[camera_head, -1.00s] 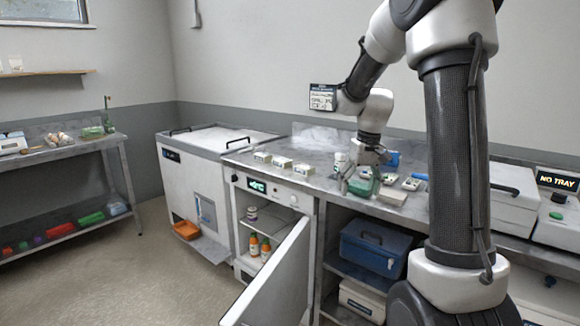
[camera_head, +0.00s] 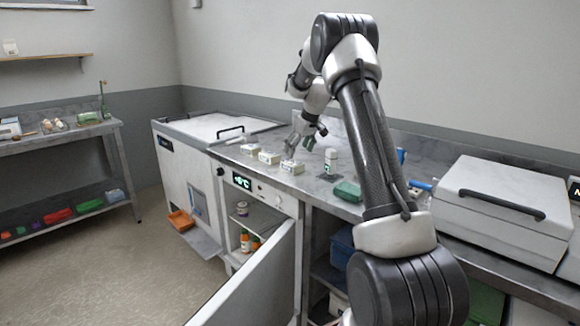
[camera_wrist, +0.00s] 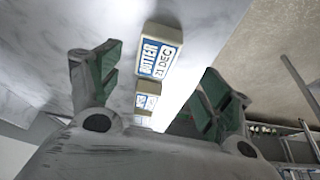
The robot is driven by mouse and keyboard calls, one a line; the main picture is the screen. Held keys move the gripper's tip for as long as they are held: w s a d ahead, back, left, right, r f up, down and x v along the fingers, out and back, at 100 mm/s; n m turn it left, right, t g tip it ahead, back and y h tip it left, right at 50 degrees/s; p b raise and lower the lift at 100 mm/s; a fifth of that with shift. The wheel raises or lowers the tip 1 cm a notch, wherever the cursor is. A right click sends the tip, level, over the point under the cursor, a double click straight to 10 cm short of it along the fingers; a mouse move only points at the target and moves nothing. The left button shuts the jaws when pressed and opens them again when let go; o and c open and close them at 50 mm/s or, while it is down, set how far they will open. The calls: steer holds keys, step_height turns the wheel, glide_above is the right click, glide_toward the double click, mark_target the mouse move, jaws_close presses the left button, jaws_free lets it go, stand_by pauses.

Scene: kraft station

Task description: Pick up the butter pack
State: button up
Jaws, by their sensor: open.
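A small pale pack labelled "BUTTER 21 DEC" (camera_wrist: 158,58) shows in the wrist view, ahead of and between the parted fingers of my gripper (camera_wrist: 155,86). Nothing is held. More similar packs (camera_wrist: 145,103) lie in line with it. In the head view, a row of three small white packs stands on the counter: left pack (camera_head: 250,149), middle pack (camera_head: 269,157) and right pack (camera_head: 292,167). My gripper (camera_head: 291,148) is over the counter, close to the right pack. I cannot tell which of the three is the one nearest in the wrist view.
A white bottle (camera_head: 331,161) and a green item (camera_head: 347,191) stand to the right on the counter (camera_head: 320,188). The fridge door (camera_head: 245,280) hangs open below. A white chest (camera_head: 215,127) is left, a lidded white box (camera_head: 505,205) right.

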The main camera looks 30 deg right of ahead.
mark_target(295, 163)
steer(key=x, duration=0.8)
steer(key=shift+s+d, duration=0.2)
steer(key=shift+d, duration=0.15)
steer(key=c, duration=1.3)
steer(key=shift+o, duration=0.2)
